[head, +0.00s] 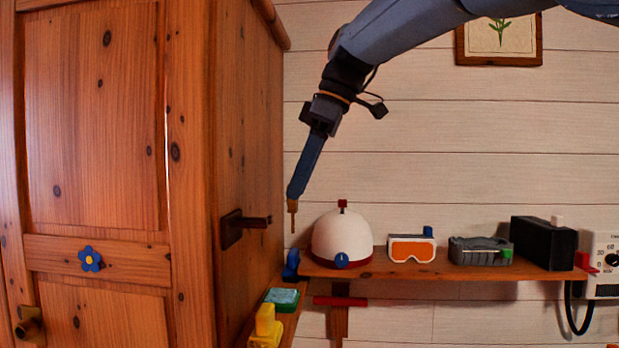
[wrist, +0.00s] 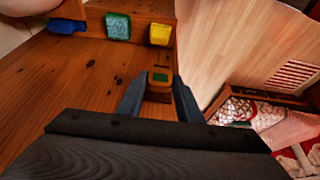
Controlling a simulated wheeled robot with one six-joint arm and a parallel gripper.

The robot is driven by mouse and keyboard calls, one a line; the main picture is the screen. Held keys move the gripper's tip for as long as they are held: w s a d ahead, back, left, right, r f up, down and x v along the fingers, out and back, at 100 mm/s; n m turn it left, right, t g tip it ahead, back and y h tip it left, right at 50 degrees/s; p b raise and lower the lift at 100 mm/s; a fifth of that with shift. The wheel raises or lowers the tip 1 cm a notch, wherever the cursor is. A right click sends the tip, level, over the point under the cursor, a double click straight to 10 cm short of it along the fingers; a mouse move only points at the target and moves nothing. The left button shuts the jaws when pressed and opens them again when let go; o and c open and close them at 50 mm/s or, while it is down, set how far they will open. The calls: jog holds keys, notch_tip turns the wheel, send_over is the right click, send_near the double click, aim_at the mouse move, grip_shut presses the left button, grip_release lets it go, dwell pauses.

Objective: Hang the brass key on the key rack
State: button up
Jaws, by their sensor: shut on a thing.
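My gripper (head: 292,193) points down and is shut on the brass key (head: 293,214), whose thin shaft hangs below the fingertips. In the wrist view the fingers of my gripper (wrist: 159,95) close around a small brownish piece with a green patch, apparently the top of the key (wrist: 160,77). A dark wooden block with a peg, which looks like the key rack (head: 232,228), is fixed to the wardrobe's side. Its peg points right, and the key is in the air a little to the right of the peg's tip.
The wooden wardrobe (head: 245,120) stands at left. A wall shelf (head: 430,271) at right holds a white helmet (head: 342,238), orange goggles (head: 412,248), a grey device (head: 480,251) and a black box (head: 543,243). A lower ledge holds a green sponge-like block (head: 282,299) and a yellow object (head: 265,327).

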jog(key=shift+a+f, duration=0.25)
jog(key=shift+a, duration=0.55)
jog(key=shift+w+a+f+p, duration=0.15)
jog(key=shift+a+p, duration=0.1)
jog(key=shift+a, duration=0.7)
jog(key=shift+a+f+p, duration=0.15)
jog(key=shift+a+p, duration=0.15)
jog(key=shift+a, duration=0.7)
jog(key=shift+w+a+f+p, duration=0.15)
jog(key=shift+a+p, duration=0.1)
jog(key=shift+a, duration=0.7)
jog(key=o, duration=1.1)
jog(key=shift+r, duration=0.1)
